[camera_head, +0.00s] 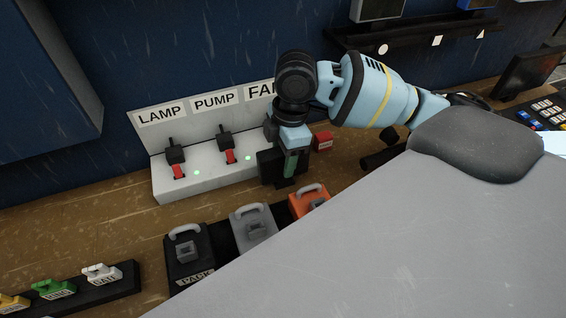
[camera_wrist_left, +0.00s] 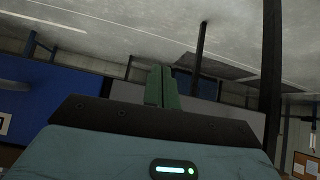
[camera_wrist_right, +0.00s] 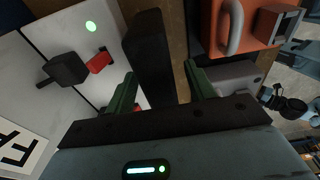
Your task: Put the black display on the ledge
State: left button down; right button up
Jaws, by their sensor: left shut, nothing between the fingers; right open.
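A black display (camera_head: 528,73) stands on the desk at the far right in the head view, tilted in the picture. A dark ledge (camera_head: 410,36) runs along the blue wall at the top, with white circle, square and triangle marks on its front. A grey-framed display (camera_head: 378,9) and a blue one (camera_head: 477,3) sit on it, both cut off by the picture's top edge. My right gripper (camera_head: 288,178) points down beside the switch panel, far left of the black display. In the right wrist view (camera_wrist_right: 158,82) its fingers are apart. My left gripper (camera_wrist_left: 162,88) is shut and empty, facing the ceiling.
A white switch panel (camera_head: 205,177) marked LAMP, PUMP and FAN stands against the wall. Black (camera_head: 188,262), grey (camera_head: 262,236) and orange (camera_head: 308,207) handled packs stand in front. A small red box (camera_head: 322,141) is right of my gripper. Button panels lie beside the black display.

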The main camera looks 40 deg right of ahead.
jog(key=shift+f, duration=0.3)
jog(key=shift+f, duration=0.25)
dwell(0.9)
jog(key=shift+c, duration=0.2)
grip_shut()
notch_tip(320, 180, up, 11)
jog(key=shift+a+f+p, duration=0.1)
jog(key=shift+f+p, duration=0.1)
jog(key=shift+p, duration=0.3)
dwell(0.4)
